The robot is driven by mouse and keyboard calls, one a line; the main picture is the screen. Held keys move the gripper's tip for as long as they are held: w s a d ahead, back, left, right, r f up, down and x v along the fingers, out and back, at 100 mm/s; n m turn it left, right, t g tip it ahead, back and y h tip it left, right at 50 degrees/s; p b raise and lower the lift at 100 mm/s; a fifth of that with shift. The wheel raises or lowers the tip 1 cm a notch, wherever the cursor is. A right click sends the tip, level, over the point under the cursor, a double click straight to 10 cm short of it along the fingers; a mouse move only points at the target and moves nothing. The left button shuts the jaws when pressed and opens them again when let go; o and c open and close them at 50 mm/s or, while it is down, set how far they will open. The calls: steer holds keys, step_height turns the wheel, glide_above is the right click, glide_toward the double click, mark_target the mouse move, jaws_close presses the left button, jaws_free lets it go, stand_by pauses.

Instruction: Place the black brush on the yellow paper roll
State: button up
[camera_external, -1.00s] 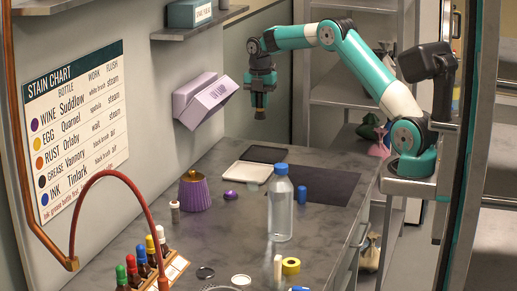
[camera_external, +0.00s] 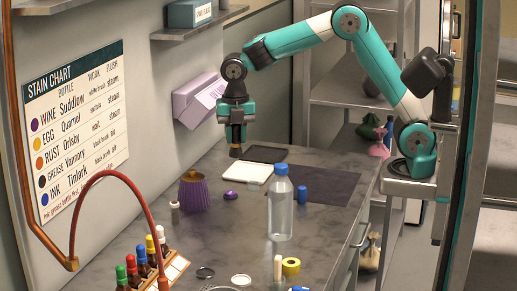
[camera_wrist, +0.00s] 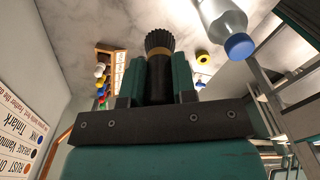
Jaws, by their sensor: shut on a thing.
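My gripper (camera_external: 236,140) points down over the back of the grey counter, in front of the wall dispenser. It is shut on the black brush, whose dark bristles (camera_wrist: 160,41) and tan band stick out past the fingers in the wrist view; only its tip (camera_external: 235,152) shows below the jaws in the external view. The yellow paper roll (camera_external: 291,266) lies on the counter near the front, with an open hole in its middle. It also shows in the wrist view (camera_wrist: 203,57), to the right of the brush. The gripper is well behind and above the roll.
A clear bottle with blue cap (camera_external: 281,205) stands between my gripper and the roll. A purple ribbed pot (camera_external: 194,193), a purple lump (camera_external: 231,195) and a blue cylinder (camera_external: 302,194) stand nearby. A pale cylinder (camera_external: 278,268) is beside the roll. Dropper bottles (camera_external: 140,268) and a red hose (camera_external: 112,172) are at front left.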

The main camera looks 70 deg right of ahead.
steer(key=s+a+n, duration=0.2)
steer(key=s+a, duration=0.9)
steer(key=n+p, duration=0.2)
glide_above(291, 262)
steer(key=shift+f, duration=10)
